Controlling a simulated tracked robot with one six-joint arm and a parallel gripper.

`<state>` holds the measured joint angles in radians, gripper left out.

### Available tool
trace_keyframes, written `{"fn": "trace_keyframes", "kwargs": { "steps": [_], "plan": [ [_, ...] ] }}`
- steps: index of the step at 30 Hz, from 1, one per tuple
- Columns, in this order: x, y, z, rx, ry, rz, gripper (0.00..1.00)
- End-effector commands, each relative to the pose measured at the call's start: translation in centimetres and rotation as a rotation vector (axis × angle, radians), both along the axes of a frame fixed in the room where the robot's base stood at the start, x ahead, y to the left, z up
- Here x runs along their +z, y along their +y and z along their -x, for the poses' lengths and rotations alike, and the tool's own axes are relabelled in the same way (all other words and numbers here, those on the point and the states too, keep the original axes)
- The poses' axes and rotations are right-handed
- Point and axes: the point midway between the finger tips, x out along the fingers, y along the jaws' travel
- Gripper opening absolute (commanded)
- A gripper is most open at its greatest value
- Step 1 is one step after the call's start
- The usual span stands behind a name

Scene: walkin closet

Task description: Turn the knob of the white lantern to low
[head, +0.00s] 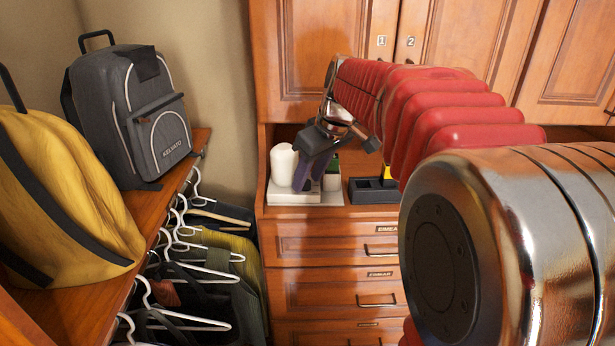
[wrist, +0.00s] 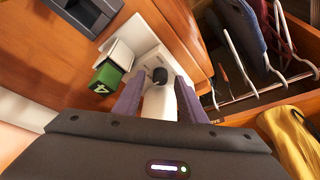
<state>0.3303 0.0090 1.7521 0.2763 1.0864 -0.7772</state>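The white lantern (head: 284,165) looks like a rounded white cylinder on the counter, left of my gripper (head: 304,182) in the head view. In the wrist view the white body (wrist: 158,103) shows between the two purple fingers of my gripper (wrist: 160,82). The fingers are apart, pointing down. I cannot tell whether they touch the lantern, and the knob's setting is not readable.
A white tray (head: 292,198) lies under the lantern. A green block marked 4 (wrist: 107,78) stands beside it. A black organizer (head: 373,191) is to the right. A backpack shelf (head: 160,190) and hangers (head: 185,262) are on the left, drawers (head: 335,243) below.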

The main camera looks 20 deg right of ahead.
Motion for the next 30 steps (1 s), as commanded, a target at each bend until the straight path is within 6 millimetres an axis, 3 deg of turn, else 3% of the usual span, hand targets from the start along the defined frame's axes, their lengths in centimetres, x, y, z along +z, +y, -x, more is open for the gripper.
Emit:
{"fn": "trace_keyframes", "kwargs": {
  "steps": [11, 27, 30],
  "plan": [
    [-0.6, 0.1, -0.25, 0.0, -0.001, 0.0, 0.38],
    [-0.59, 0.18, -0.25, 0.001, 0.0, 0.0, 0.01],
    [-0.58, 0.17, -0.25, 0.001, -0.001, 0.0, 0.0]
  ]
}}
